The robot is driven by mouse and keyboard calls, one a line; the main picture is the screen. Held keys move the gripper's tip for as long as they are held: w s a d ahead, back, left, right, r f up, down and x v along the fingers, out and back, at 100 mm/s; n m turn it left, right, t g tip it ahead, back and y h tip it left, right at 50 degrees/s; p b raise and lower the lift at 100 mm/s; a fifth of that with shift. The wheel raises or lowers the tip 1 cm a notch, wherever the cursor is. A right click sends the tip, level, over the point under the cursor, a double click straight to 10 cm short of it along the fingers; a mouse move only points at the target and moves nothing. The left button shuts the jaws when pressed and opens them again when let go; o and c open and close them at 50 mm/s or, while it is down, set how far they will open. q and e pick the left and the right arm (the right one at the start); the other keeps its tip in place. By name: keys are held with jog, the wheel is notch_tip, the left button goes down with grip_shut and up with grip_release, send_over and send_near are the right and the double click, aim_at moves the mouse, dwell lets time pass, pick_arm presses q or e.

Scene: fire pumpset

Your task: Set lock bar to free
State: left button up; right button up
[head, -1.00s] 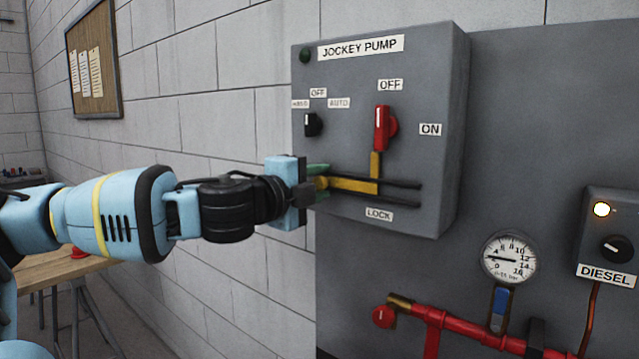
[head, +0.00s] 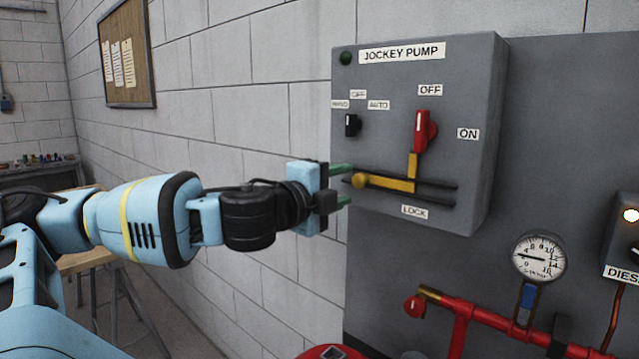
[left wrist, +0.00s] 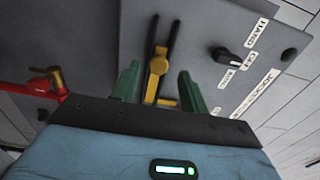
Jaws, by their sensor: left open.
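The yellow lock bar (head: 390,184) lies between two dark rails on the grey jockey pump box (head: 470,70), above the LOCK label (head: 414,212). Its round knob (head: 359,181) is at the left end, and an upright yellow arm reaches up to the red handle (head: 425,131), which stands at OFF. My left gripper (head: 340,184) is open, just left of the knob and apart from it. In the left wrist view the knob (left wrist: 159,66) shows beyond and between the two green fingers (left wrist: 158,82). My right gripper is not in view.
A black selector knob (head: 352,125) sits on the box above the rails. Below are a pressure gauge (head: 538,256) and red pipework (head: 490,322). A grey diesel panel (head: 622,240) stands at the right. A white block wall is behind my arm.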

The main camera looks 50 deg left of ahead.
pick_arm(q)
jog(key=shift+s+r, duration=0.1)
jog(key=shift+s, duration=0.4)
jog(key=shift+s+d, duration=0.1)
jog(key=shift+s, duration=0.7)
jog(key=shift+f, duration=0.2)
